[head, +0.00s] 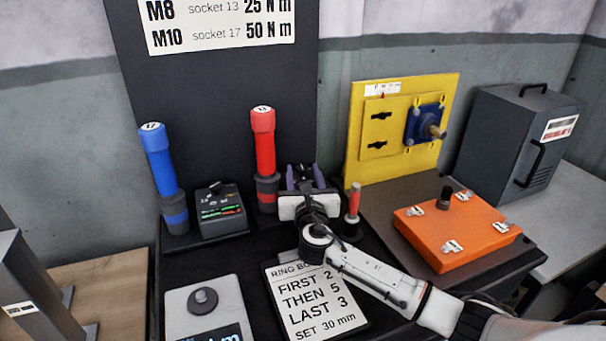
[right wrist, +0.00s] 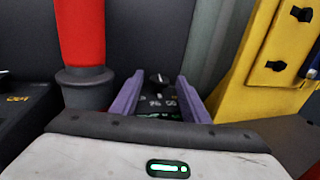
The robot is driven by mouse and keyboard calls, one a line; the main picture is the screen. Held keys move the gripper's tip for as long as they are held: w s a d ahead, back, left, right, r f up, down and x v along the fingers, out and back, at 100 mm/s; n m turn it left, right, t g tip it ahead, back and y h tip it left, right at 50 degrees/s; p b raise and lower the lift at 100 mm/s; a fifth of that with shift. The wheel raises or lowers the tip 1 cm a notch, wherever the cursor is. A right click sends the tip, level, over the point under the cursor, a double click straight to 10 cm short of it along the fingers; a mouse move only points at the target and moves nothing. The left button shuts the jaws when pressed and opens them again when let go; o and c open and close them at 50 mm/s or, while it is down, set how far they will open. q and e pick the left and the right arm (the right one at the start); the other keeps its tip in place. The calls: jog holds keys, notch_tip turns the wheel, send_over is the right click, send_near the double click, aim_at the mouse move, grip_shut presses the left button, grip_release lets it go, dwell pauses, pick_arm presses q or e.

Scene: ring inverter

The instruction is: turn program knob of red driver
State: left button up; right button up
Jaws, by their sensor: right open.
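The red driver (head: 264,150), marked 13 on its cap, stands upright in a dark holder; its lower part also shows in the right wrist view (right wrist: 82,35). To its right is a dark box with a knob (right wrist: 162,80) on top and a green lit strip. In the head view my right gripper mostly hides this box. My right gripper (head: 304,177) is open, with its purple fingers pointing at the box. In the right wrist view the knob shows between the fingertips, apart from both. My left gripper is not in view.
A blue driver (head: 161,165) and a similar knobbed box (head: 220,212) stand to the left. A red-handled tool (head: 353,205) is right of my gripper. A yellow panel (head: 352,150), an orange box (head: 450,240) and an instruction sign (head: 320,315) are nearby.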

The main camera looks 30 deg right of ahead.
jog(key=c, duration=1)
jog(key=shift+w+a+m+g+h+p, duration=0.25)
jog(key=shift+m+g+h, duration=0.25)
jog(key=shift+m+h, duration=0.25)
jog(key=shift+m+g+h, duration=0.45)
jog(key=shift+g+h, duration=0.15)
jog(key=shift+h, duration=0.15)
jog(key=o, duration=1)
jog(key=shift+s, duration=0.1)
jog(key=v, duration=1)
jog(key=shift+a, duration=0.1)
jog(key=shift+s+f, duration=0.1)
